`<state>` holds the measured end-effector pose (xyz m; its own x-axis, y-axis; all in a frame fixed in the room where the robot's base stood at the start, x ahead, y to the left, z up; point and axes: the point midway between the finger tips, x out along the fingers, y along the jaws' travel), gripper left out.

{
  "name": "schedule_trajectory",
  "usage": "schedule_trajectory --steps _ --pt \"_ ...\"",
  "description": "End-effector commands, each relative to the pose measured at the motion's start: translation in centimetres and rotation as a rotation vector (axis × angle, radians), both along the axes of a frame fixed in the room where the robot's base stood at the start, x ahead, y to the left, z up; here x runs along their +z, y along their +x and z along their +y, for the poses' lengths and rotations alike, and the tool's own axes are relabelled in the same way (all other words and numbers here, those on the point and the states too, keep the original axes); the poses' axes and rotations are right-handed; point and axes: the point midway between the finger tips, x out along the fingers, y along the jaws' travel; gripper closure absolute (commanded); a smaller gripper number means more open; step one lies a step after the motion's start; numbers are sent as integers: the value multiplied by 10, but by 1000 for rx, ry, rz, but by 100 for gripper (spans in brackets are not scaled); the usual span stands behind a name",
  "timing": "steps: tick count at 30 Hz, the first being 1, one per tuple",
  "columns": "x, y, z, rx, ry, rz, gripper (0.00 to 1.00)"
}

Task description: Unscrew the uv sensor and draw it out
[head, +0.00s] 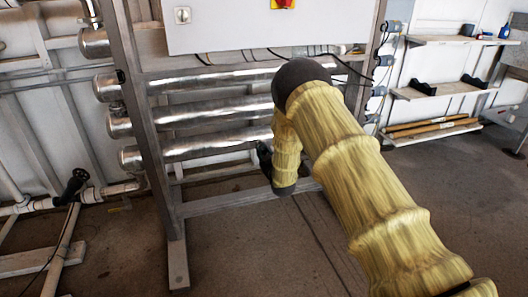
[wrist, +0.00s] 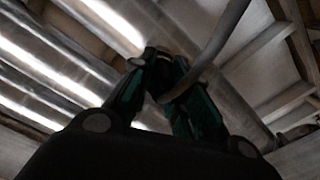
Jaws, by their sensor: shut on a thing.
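My gripper (wrist: 160,68) is shut in the wrist view, its dark green fingers meeting on a small dark thing, which I take to be the uv sensor. The fingers hide most of it, and the dim picture does not show its thread or whether it still sits in a port. A grey cable (wrist: 224,30) curves down to the fingertips and loops beside the right finger. In the head view my gripper (head: 264,158) is a dark shape beside the lowest steel reactor tube (head: 205,143), largely hidden by my yellow-sleeved arm. The sensor cannot be seen there.
Steel tubes (head: 215,110) lie stacked in a grey frame (head: 140,110) under a white cabinet (head: 225,25). Black cables hang below the cabinet. Shelves (head: 440,88) stand at the right, white pipes at the left. The floor (head: 120,255) in front is mostly clear.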

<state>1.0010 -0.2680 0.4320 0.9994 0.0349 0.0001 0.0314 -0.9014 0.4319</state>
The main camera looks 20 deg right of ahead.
Motion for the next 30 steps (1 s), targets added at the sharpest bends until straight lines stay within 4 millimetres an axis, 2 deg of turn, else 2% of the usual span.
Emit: schedule_trajectory --steps 10,21,30 --pt "0 0 0 0 -26 -1 100" --pt "-1 0 0 1 -399 -13 100" --pt "0 0 -1 -2 -456 -16 100"
